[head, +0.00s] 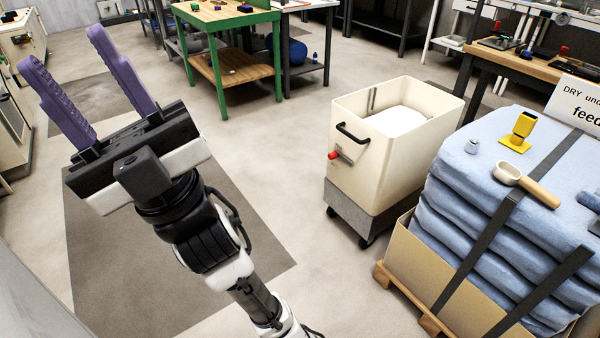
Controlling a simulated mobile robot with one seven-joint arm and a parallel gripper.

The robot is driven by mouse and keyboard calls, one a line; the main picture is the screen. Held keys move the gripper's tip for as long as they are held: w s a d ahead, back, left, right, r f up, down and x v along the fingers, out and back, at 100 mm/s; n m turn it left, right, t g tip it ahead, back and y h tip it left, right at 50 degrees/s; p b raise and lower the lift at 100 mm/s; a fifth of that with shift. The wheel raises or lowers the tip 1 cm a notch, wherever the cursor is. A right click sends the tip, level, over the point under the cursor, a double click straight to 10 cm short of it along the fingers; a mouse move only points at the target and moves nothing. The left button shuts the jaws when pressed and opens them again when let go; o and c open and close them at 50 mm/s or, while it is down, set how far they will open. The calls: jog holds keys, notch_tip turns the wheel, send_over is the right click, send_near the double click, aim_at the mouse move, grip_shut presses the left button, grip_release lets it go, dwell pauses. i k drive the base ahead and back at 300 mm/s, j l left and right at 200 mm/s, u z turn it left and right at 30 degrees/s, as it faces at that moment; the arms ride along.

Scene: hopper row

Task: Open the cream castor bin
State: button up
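The cream castor bin (360,176) stands right of the middle on a grey base (372,212) with dark castors. Its top has no lid over it, and white material (397,121) shows inside. A black bar handle (352,133) is on its near-left wall. Below the handle is a small metal fitting with a red knob (333,155); I cannot tell its exact setting. My gripper (63,47) is raised at the upper left, well apart from the bin. Its two purple fingers are spread wide with nothing between them.
A pallet of blue sacks (462,220) with dark straps stands close right of the bin, a scoop (527,184) and a yellow object (518,132) on top. A green-framed table (225,55) is behind. Open floor (310,235) lies between my arm and the bin.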

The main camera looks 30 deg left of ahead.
aim_at(392, 132)
jog(key=u, duration=0.5)
jog(key=i+j+z, duration=0.1)
jog(key=i+j, duration=0.5)
jog(key=i, duration=0.25)
jog(key=z, duration=0.05)
